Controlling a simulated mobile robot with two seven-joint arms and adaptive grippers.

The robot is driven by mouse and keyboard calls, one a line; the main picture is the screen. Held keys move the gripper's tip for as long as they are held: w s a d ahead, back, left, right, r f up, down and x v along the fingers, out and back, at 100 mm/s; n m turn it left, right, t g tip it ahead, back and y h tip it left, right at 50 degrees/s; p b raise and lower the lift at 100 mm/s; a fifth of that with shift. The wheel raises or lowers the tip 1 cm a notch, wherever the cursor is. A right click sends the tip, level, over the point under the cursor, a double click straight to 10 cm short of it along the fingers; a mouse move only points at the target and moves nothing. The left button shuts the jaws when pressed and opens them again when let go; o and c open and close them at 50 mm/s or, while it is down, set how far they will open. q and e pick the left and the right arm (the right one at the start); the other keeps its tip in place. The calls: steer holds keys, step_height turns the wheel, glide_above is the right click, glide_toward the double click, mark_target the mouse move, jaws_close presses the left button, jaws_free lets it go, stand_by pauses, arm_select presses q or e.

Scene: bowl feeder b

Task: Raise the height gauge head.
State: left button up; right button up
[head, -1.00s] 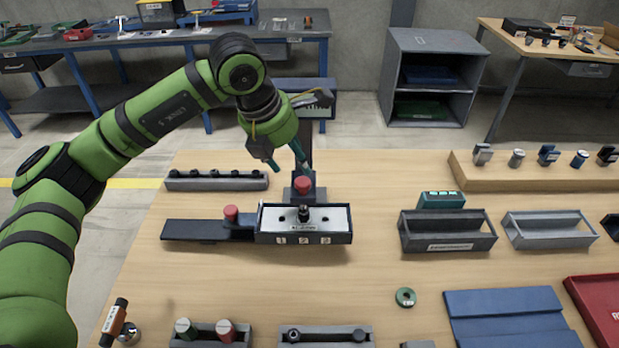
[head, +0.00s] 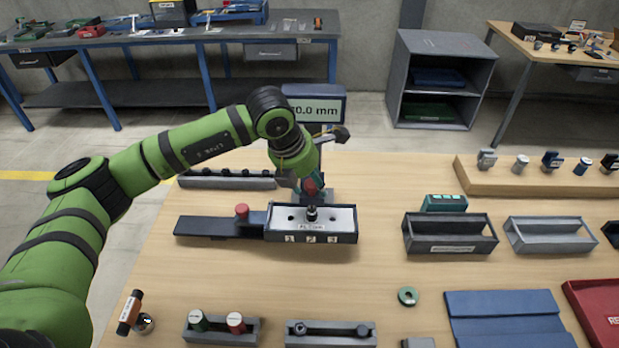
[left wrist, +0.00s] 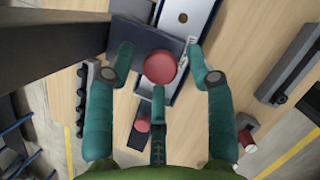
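The height gauge shows in the head view, with a display (head: 315,110) whose reading ends in "0.0 mm"; its first part is hidden by my arm. Its red knob (head: 311,187) is above a grey plate (head: 340,216) in a tray labelled 1, 2, 3. My left gripper (head: 303,178) is at the knob and partly hides it and the column. In the left wrist view the round red knob (left wrist: 160,68) lies between the spread teal fingers of the left gripper (left wrist: 160,62). Gaps show on both sides, so it is open. My right gripper is not in view.
A second red knob (head: 241,211) stands on the dark slide left of the tray. A rack (head: 227,180) is behind it. Dark (head: 449,243) and light grey (head: 550,238) bins stand to the right. A green ring (head: 408,296) lies in front. Bare table lies around the ring.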

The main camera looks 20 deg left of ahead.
arm_select(q)
steer(key=c, duration=0.7)
jaws_close()
step_height(320, 180, up, 4)
steer(key=shift+w+f, duration=0.1)
steer(key=shift+f, duration=0.15)
steer(key=shift+r, duration=0.15)
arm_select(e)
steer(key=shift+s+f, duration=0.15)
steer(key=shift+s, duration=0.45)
arm_select(q)
steer(key=o, duration=1)
jaws_free()
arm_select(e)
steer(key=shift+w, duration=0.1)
